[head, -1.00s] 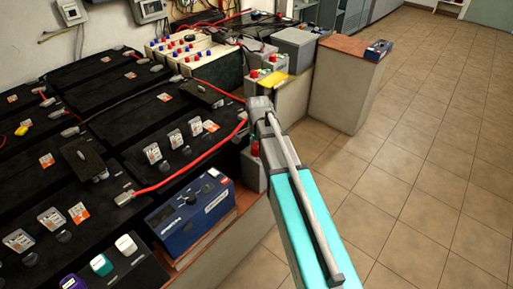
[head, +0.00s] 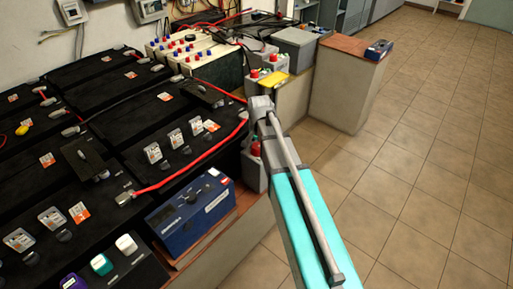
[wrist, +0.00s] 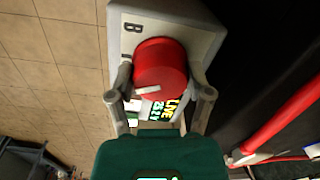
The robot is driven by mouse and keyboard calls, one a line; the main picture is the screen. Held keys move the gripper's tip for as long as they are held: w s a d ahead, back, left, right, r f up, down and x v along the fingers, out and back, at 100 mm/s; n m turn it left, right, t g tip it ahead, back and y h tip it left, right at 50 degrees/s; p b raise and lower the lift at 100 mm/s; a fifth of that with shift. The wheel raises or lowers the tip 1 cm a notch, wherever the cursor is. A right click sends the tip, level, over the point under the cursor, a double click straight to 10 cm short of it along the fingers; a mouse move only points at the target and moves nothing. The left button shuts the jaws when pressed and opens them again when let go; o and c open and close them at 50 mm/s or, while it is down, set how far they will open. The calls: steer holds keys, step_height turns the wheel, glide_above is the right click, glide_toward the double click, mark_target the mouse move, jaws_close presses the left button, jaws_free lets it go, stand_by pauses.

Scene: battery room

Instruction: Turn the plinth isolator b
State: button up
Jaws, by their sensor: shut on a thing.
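The plinth isolator b is a light grey box marked "B" (wrist: 200,32) with a round red knob (wrist: 160,62) in the wrist view. A white pointer mark lies on the knob's near edge, roughly level in the picture. My gripper (wrist: 160,84) has one finger on each side of the knob and is shut on it. A bright "LIVE" label is partly hidden below the knob. In the head view the grey isolator box (head: 250,173) and part of its red knob (head: 256,149) show beside my arm, which hides the gripper.
Black battery blocks with red cables (head: 185,183) fill the left side. A blue device (head: 188,212) sits on the near ledge. Other red-knobbed grey boxes (head: 282,68) and a brown-topped plinth (head: 345,85) stand behind. The tiled floor (head: 430,170) at right is clear.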

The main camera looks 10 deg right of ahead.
steer(key=n, duration=0.6)
steer(key=shift+s+d+n, duration=0.1)
steer(key=shift+n, duration=0.2)
steer(key=n, duration=0.6)
stand_by(0.3)
steer(key=o, duration=1.1)
steer(key=shift+o, duration=0.2)
steer(key=s+m, duration=0.5)
steer(key=s, duration=1.1)
step_height(320, 180, up, 21)
steer(key=p, duration=2.1)
steer(key=shift+w+a+r, duration=0.15)
steer(key=shift+a+r, duration=0.05)
steer(key=shift+a, duration=0.1)
